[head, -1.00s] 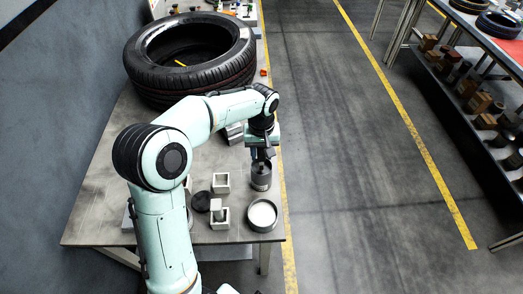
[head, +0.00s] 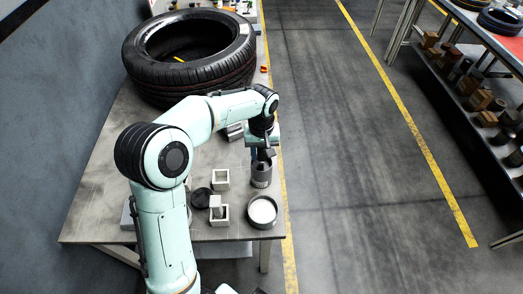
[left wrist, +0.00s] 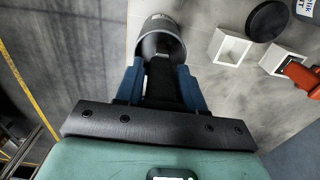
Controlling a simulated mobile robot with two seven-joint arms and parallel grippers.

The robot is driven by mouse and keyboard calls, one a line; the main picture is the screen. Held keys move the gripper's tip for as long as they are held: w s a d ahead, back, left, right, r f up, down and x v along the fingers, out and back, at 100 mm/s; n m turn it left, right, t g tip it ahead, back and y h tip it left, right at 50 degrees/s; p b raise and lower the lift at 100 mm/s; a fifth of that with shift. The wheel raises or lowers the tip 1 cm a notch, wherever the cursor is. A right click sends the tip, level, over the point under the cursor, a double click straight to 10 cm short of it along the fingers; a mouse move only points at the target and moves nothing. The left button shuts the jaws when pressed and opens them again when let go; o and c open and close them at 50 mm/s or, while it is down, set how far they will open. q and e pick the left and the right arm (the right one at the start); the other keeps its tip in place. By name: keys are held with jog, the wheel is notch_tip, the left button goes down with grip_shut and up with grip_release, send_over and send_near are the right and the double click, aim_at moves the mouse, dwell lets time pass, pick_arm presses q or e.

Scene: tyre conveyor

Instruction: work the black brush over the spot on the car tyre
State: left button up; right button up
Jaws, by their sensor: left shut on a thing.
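The black brush (left wrist: 162,82) is between the blue fingers of my left gripper (left wrist: 163,88), which is shut on it. The gripper points down over a dark grey cup (head: 261,176), seen in the left wrist view as a round grey rim (left wrist: 162,30). The brush's lower end is at or inside the cup's mouth; its bristles are hidden. In the head view my left gripper (head: 264,155) is just above the cup. The car tyre (head: 188,82) lies flat at the far left of the table, well away from the gripper. I cannot make out the spot on it. My right gripper is not seen.
A round tin with white contents (head: 262,211), small white square holders (head: 221,179) and a black disc (head: 201,198) stand near the cup on the table (head: 105,205). The table's right edge is close to the cup. A shelf with blocks stands far right.

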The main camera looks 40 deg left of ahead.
pick_arm(q)
jog(key=shift+r, duration=0.1)
dwell(0.3)
jog(key=shift+r+p, duration=1.45)
jog(key=shift+r, duration=1.15)
jog(key=shift+f, duration=0.1)
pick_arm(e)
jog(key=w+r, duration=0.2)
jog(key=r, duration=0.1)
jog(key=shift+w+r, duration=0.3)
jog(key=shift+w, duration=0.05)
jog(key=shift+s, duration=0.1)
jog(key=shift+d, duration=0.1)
